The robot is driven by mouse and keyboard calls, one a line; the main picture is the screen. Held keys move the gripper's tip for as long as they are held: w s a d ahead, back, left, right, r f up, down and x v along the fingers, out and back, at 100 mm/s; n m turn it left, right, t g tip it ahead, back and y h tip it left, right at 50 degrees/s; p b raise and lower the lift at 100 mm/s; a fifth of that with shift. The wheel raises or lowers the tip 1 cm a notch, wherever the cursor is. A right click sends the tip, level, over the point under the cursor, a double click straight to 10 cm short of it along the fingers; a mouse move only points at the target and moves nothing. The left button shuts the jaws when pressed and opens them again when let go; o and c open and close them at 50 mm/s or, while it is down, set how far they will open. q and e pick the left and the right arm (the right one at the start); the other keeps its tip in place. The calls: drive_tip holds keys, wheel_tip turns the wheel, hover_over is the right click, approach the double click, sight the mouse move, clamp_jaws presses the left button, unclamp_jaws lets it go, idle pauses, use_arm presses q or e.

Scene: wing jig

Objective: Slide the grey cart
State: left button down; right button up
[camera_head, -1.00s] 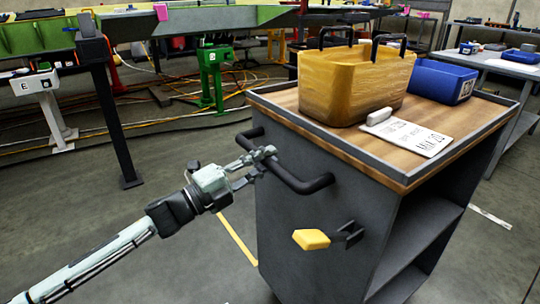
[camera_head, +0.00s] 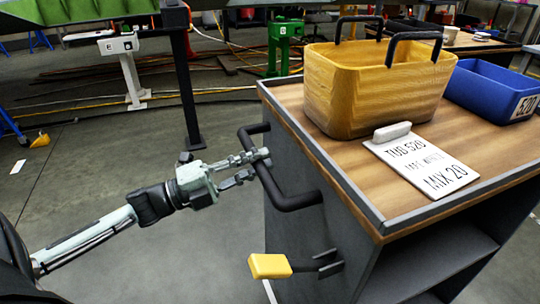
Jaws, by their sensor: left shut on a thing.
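The grey cart (camera_head: 315,225) stands at the right of the head view, with a wooden top, a raised grey rim and an open shelf at its side. A black bar handle (camera_head: 290,200) sticks out from its near left face. My left gripper (camera_head: 258,166) is shut on the handle, near its middle. A yellow pedal (camera_head: 269,266) juts from the cart low on the same face. On the top stand a yellow tub (camera_head: 375,88) with black handles and a blue bin (camera_head: 490,88). My right gripper is not in view.
A white card marked "TUB 520" and "MIX 20" (camera_head: 422,164) lies on the cart top. Green (camera_head: 285,45) and white (camera_head: 130,72) stands, a dark post (camera_head: 186,85) and floor cables are behind. The floor left of the cart is largely clear.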

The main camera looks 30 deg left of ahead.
use_arm(q)
drive_tip(key=shift+s+f, duration=0.1)
drive_tip(key=c, duration=1.9)
unclamp_jaws()
drive_tip(key=o, duration=0.5)
drive_tip(key=shift+s+a, duration=0.15)
drive_tip(key=shift+o, duration=0.2)
drive_tip(key=v, duration=1.2)
